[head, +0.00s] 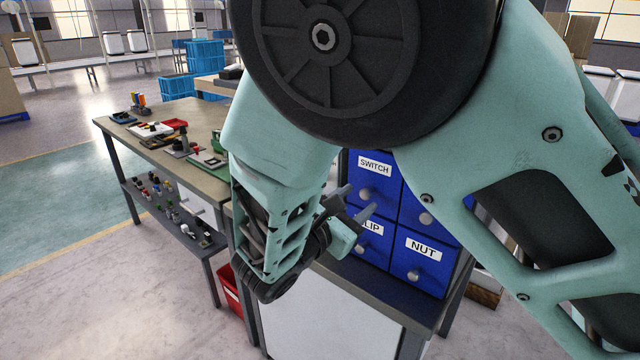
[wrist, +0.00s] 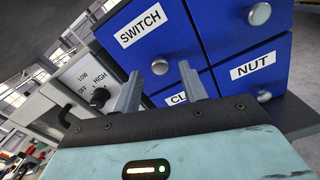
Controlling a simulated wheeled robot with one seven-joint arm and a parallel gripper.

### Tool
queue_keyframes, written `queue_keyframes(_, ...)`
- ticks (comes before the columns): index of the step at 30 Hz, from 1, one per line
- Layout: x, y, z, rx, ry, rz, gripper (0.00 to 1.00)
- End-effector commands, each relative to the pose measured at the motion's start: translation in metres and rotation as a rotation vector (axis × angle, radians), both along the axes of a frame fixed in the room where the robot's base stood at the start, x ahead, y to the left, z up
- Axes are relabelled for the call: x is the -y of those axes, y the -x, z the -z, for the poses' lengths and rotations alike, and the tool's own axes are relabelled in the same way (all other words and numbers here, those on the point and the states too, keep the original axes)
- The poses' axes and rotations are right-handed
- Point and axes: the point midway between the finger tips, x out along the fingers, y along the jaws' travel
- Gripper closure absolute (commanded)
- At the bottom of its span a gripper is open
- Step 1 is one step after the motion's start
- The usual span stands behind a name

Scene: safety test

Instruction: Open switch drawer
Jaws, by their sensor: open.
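The blue switch drawer (head: 388,179) is the upper left one of a blue drawer block, with a white SWITCH label and a round metal knob (head: 365,194). Its front looks flush with its neighbours. In the wrist view the drawer (wrist: 165,38) fills the top middle, and its knob (wrist: 160,66) appears between my fingertips. My gripper (head: 359,200) is open and empty in front of the drawer. In the wrist view my gripper (wrist: 161,71) has one finger on each side of the knob; I cannot tell whether either touches it.
The clip drawer (head: 374,254) is below, the nut drawer (head: 420,262) lower right. A grey control box (wrist: 85,75) with a black dial is left of the drawers in the wrist view. A workbench (head: 200,118) with parts stands left; a red bin (head: 230,287) is on the floor.

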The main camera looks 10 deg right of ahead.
Motion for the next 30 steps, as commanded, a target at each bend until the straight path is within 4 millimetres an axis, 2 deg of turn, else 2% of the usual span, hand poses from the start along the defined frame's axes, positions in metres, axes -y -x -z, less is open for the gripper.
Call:
queue_keyframes(6,0.016,-0.011,0.0,0.0,0.001,0.001,0.57)
queue_keyframes(15,0.017,-0.012,0.0,0.0,0.0,0.001,0.57)
queue_keyframes(16,0.017,-0.012,0.0,-0.001,-0.001,0.001,0.6)
queue_keyframes(20,0.017,-0.012,0.0,-0.001,-0.001,0.001,0.96)
queue_keyframes(21,0.017,-0.012,0.0,-0.001,-0.001,0.001,1.0)
queue_keyframes(26,0.013,-0.01,0.0,0.0,-0.001,-0.001,1.0)
queue_keyframes(30,-0.009,0.004,-0.003,-0.001,0.0,-0.007,1.0)
